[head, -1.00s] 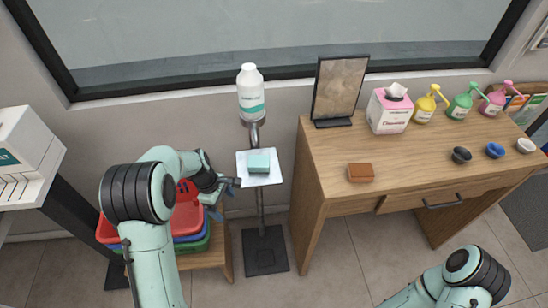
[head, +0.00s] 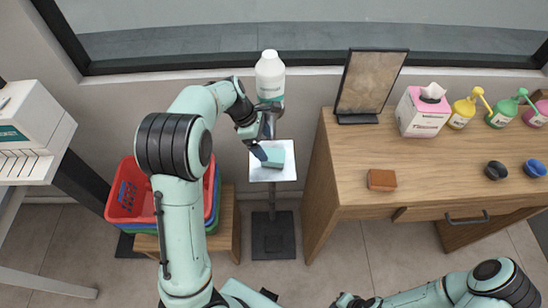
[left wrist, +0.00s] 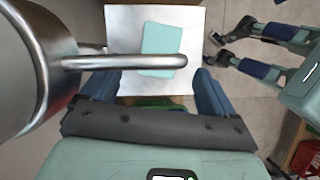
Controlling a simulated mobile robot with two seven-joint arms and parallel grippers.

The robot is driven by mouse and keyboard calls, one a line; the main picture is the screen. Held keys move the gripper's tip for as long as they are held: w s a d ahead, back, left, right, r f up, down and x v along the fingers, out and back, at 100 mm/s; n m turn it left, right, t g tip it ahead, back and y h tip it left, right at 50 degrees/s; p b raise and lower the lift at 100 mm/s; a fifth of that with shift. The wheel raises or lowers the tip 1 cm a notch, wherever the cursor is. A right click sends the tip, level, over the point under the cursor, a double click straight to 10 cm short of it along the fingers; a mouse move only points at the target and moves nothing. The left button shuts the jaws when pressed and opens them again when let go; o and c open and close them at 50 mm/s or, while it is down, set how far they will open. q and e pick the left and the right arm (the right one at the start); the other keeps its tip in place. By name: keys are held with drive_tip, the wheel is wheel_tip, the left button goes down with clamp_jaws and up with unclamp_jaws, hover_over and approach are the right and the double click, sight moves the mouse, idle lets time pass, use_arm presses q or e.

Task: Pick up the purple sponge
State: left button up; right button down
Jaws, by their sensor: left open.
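I see no purple sponge in any view. A teal sponge (head: 273,158) lies on a small white square tray (head: 285,174) on a stand; the wrist view shows this sponge too (left wrist: 161,47). A brown sponge (head: 381,180) lies on the wooden desk. My left gripper (head: 262,138) is open and empty, just above the tray and close to the teal sponge. In the wrist view its two blue fingers (left wrist: 155,88) are apart, with the tray between and beyond them. My right gripper (head: 346,300) is low at the bottom edge, its jaws unclear.
A metal tube (left wrist: 125,62) crosses close before the left wrist camera. The wooden desk (head: 440,165) holds a frame (head: 368,82), tissue box (head: 422,112), pump bottles and small bowls.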

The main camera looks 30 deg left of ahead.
sight(272, 155)
use_arm(q)
drive_tip(key=shift+b+x, duration=0.4)
drive_tip(key=shift+x, duration=2.8)
drive_tip(key=c, duration=1.1)
